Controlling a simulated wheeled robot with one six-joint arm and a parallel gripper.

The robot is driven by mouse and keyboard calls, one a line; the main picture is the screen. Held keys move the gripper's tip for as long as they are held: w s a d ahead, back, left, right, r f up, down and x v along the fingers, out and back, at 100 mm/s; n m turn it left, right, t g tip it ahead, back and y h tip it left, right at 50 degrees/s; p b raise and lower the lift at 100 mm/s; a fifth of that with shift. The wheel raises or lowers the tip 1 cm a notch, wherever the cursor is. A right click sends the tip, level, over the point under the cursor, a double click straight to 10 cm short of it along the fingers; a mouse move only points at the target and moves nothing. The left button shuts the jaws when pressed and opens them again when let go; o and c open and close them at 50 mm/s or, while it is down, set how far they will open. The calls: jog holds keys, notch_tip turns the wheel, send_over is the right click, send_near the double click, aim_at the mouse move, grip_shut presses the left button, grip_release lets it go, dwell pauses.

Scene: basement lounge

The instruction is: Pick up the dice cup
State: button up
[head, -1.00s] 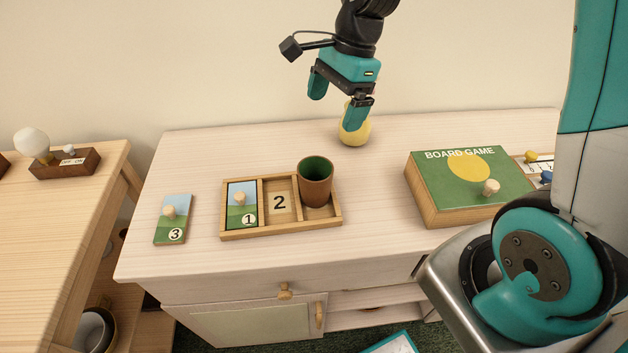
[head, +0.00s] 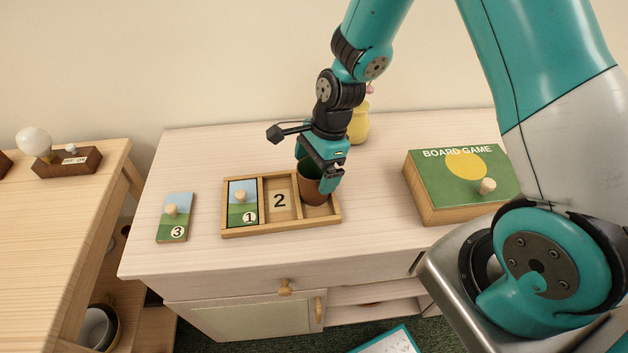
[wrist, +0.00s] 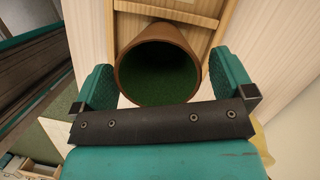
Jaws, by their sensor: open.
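The dice cup (head: 311,186) is brown with a green inside. It stands upright in the right compartment of the wooden tray (head: 270,231) on the cabinet top. My gripper (head: 318,176) is over the cup, pointing down, and partly hides it in the head view. In the wrist view the cup (wrist: 160,68) has its open mouth towards the camera, between the two teal fingers of my gripper (wrist: 166,88). The fingers are open, one on each side of the cup. I cannot tell whether either finger touches it.
The tray also holds a picture tile marked 1 (head: 242,203) and an empty slot marked 2 (head: 280,203). Tile 3 (head: 175,217) lies to the left. A board game box (head: 440,196) lies at the right, and a yellow vase (head: 359,124) stands behind my gripper.

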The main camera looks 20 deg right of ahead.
jog(key=shift+x, duration=1.35)
jog(key=shift+s, duration=0.1)
jog(key=c, duration=0.9)
jog(key=shift+r, duration=0.15)
